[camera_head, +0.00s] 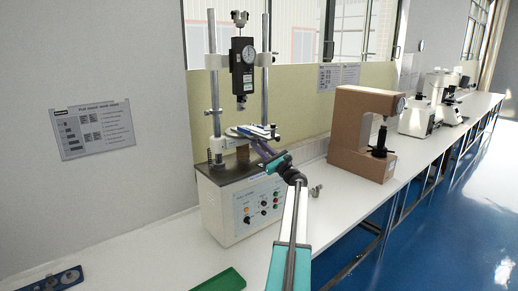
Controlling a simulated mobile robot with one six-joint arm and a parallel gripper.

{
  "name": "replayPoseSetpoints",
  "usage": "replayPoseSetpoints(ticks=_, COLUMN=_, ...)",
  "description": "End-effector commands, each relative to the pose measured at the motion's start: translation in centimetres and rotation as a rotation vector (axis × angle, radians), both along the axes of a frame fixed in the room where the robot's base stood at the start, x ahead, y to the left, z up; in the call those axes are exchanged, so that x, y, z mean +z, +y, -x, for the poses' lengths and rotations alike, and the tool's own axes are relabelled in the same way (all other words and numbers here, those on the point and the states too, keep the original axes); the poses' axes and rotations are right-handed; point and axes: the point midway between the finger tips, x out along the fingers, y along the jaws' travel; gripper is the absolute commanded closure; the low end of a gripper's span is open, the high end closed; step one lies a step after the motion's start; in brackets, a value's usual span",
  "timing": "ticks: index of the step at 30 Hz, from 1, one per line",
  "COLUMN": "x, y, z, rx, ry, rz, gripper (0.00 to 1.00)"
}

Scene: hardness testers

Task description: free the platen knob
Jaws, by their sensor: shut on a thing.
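My gripper (243,131) is between the columns, below the gauge and above the tester's dark base top. It is shut at the platen, on what appears to be the platen knob. The knob itself is too small and too covered by my gripper to make out. A brown cylindrical part (243,153) shows just under my gripper. My arm reaches in from the lower right.
A brown hardness tester (362,135) stands to the right, with white instruments (418,118) farther along the bench. A small metal part (316,190) lies beside the force tester. A green tray (222,281) and a blue-grey holder (52,281) are at the front. The front bench is otherwise mostly clear.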

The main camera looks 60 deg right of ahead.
Motion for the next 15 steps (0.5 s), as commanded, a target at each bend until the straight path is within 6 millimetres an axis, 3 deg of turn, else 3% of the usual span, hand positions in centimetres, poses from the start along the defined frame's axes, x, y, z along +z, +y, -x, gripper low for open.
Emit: replayPoseSetpoints(ticks=15, x=-0.42, y=-0.35, z=0.01, rx=0.0, ry=0.064, rz=0.196, gripper=1.0)
